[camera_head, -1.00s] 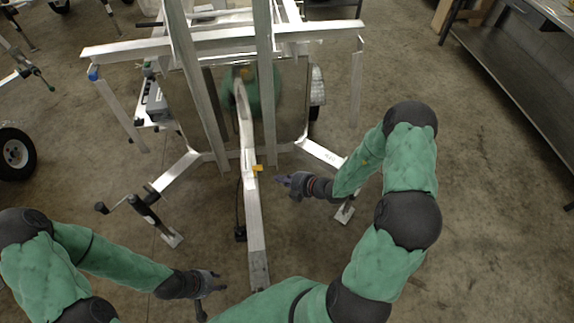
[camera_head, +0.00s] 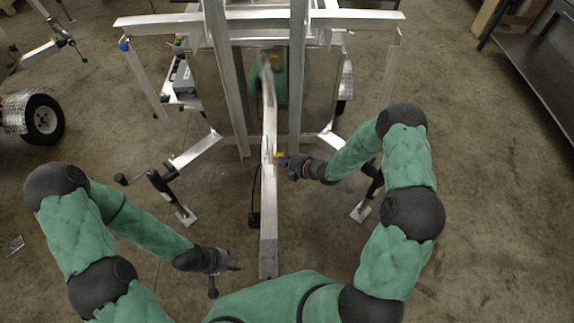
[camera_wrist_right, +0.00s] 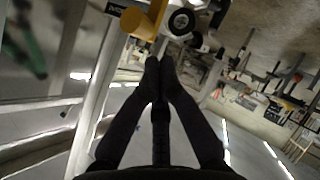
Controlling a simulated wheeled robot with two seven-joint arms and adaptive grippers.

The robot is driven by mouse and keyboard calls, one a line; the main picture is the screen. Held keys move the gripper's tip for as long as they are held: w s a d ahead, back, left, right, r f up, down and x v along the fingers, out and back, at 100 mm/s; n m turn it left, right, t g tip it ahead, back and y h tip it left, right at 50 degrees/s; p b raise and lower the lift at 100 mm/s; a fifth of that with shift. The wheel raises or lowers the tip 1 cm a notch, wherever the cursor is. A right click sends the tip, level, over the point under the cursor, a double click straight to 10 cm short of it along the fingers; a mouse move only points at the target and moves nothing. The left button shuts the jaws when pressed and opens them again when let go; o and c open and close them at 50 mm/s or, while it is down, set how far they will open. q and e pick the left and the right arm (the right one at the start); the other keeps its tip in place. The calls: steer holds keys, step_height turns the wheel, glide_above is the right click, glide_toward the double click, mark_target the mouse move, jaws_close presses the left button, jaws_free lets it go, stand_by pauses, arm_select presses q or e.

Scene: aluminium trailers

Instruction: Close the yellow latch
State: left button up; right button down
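The yellow latch (camera_head: 279,156) sits on the right side of the aluminium trailer tongue (camera_head: 268,205) in the head view. In the right wrist view, the yellow latch (camera_wrist_right: 143,20) is large at the top, beside a round metal end. My right gripper (camera_head: 287,163) is right at the latch in the head view. In the wrist view, the tips of my right gripper (camera_wrist_right: 159,66) are together with nothing between them, just below the latch; contact cannot be told. My left gripper (camera_head: 234,262) hangs left of the tongue's near end, away from the latch; its opening is too small to judge.
A jack with a crank handle (camera_head: 160,187) stands left of the tongue, and a foot plate (camera_head: 360,211) lies to the right. A trailer wheel (camera_head: 42,119) is at far left, and a metal bench (camera_head: 530,80) at upper right. Concrete floor is open between them.

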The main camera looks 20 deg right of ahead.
mark_target(278, 155)
steer(key=shift+w+d+f, duration=0.25)
steer(key=shift+w+f, duration=0.35)
steer(key=shift+w, duration=0.05)
steer(key=shift+w+d, duration=0.3)
steer(key=shift+w, duration=0.35)
steer(key=shift+s+f, duration=0.1)
steer(key=shift+s+a+f, duration=0.2)
steer(key=shift+s+f, duration=0.2)
steer(key=shift+s, duration=0.15)
steer(key=shift+r, duration=0.1)
